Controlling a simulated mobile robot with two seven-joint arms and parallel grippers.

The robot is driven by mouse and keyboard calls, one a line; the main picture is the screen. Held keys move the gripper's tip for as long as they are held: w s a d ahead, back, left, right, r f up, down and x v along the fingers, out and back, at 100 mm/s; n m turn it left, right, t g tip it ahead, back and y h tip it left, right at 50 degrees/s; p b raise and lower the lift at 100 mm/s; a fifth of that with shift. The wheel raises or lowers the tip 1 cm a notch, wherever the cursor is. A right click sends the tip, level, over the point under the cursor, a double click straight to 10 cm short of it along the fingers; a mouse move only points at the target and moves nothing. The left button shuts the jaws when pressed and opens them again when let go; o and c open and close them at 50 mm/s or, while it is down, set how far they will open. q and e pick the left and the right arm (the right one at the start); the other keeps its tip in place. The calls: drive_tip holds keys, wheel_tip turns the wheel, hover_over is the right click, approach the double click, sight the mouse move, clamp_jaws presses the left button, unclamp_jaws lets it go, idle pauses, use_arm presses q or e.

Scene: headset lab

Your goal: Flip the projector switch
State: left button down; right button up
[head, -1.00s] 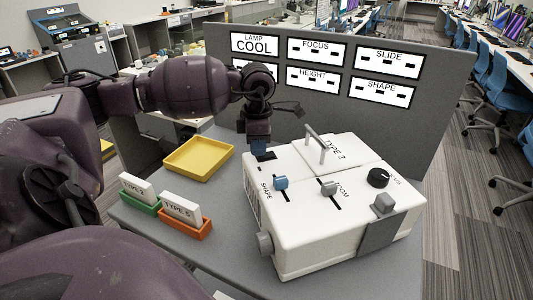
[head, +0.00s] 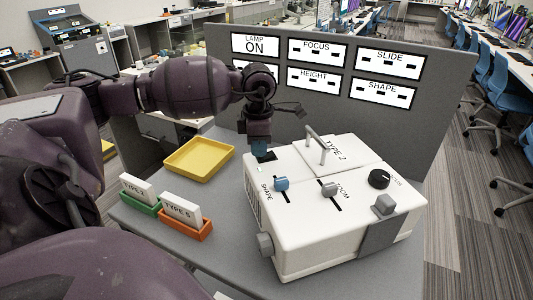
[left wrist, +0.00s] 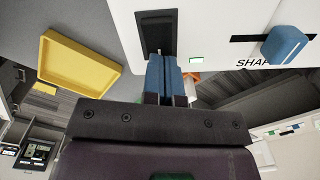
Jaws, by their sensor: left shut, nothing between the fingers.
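The white projector (head: 320,205) stands on the grey table, with a blue slider marked SHAPE (head: 281,184), a ZOOM slider and a black focus knob on top. My left gripper (head: 260,149) points down at the projector's back left corner, fingers together and empty. In the left wrist view the blue fingertips (left wrist: 163,75) are at the near end of a dark recessed switch (left wrist: 157,33) on the projector top. A small green light (left wrist: 196,60) shows beside it. The LAMP panel (head: 256,45) reads ON. My right gripper is not in view.
A yellow tray (head: 199,155) lies left of the projector. A green holder (head: 139,203) and an orange holder (head: 187,225) with white cards stand at the front left. A grey partition (head: 345,110) with label panels rises behind the projector.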

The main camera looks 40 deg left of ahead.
use_arm(q)
drive_tip(key=shift+r+p, duration=0.95)
drive_tip(key=shift+r, duration=2.15)
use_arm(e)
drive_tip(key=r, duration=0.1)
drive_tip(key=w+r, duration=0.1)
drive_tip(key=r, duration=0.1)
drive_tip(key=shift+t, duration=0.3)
